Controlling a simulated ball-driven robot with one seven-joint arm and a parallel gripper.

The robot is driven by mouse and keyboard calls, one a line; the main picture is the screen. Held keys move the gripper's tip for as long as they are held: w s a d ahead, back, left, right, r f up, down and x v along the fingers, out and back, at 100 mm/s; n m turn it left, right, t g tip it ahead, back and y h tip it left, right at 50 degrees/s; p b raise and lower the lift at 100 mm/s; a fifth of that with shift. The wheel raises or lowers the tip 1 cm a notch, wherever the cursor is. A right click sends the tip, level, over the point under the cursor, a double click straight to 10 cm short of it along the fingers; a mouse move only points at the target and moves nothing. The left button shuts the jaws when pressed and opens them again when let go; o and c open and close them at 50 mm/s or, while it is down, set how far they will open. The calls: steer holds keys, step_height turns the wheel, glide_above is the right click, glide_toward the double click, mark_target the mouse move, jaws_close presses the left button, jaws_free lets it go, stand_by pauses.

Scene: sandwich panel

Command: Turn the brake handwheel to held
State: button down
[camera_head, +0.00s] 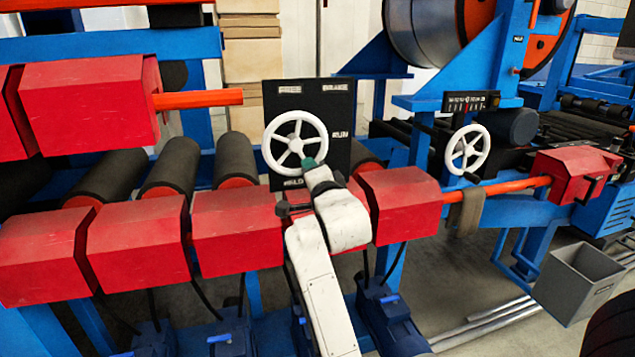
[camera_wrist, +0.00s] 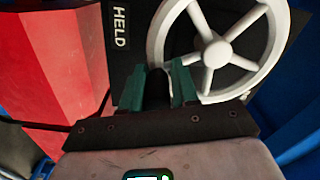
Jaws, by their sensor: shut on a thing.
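The white five-spoked handwheel (camera_head: 296,145) stands in front of a black panel (camera_head: 342,110) with several white labels around it. The wheel also shows in the wrist view (camera_wrist: 216,53), cut off at the top. The bottom label (camera_head: 293,183) reads HELD; it appears turned sideways at the wheel's left in the wrist view (camera_wrist: 120,27). My gripper (camera_head: 310,163) is at the wheel's lower right rim. Its green fingers (camera_wrist: 167,85) are shut on the wheel, with a dark grip-like part between them. The exact contact is partly hidden by the fingers.
Red blocks (camera_head: 238,228) form a row in front of and below the panel, close under my arm. A grey bin (camera_head: 583,280) is on the floor at right.

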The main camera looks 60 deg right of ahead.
steer(key=m+b, duration=0.1)
steer(key=f+m, duration=0.1)
steer(key=b, duration=0.1)
steer(key=shift+w+a+f+m+b, duration=0.2)
steer(key=shift+w+a+m+b, duration=0.1)
steer(key=shift+m+b, duration=0.1)
steer(key=shift+w+a+m+b, duration=0.2)
steer(key=shift+w+m+b, duration=0.1)
steer(key=shift+m+b, duration=0.4)
steer(key=shift+w+a+m+b, duration=0.25)
steer(key=shift+m+b, duration=0.3)
steer(key=shift+m, duration=0.15)
steer(key=shift+f, duration=0.1)
steer(key=c, duration=1)
jaws_free()
steer(key=shift+w, duration=0.1)
steer(key=shift+o, duration=0.3)
steer(key=shift+a, duration=0.1)
steer(key=shift+r, duration=0.25)
steer(key=shift+a, duration=0.1)
steer(key=v, duration=1)
steer(key=shift+a+b, duration=0.25)
steer(key=shift+b, duration=0.05)
steer(key=shift+c, duration=0.3)
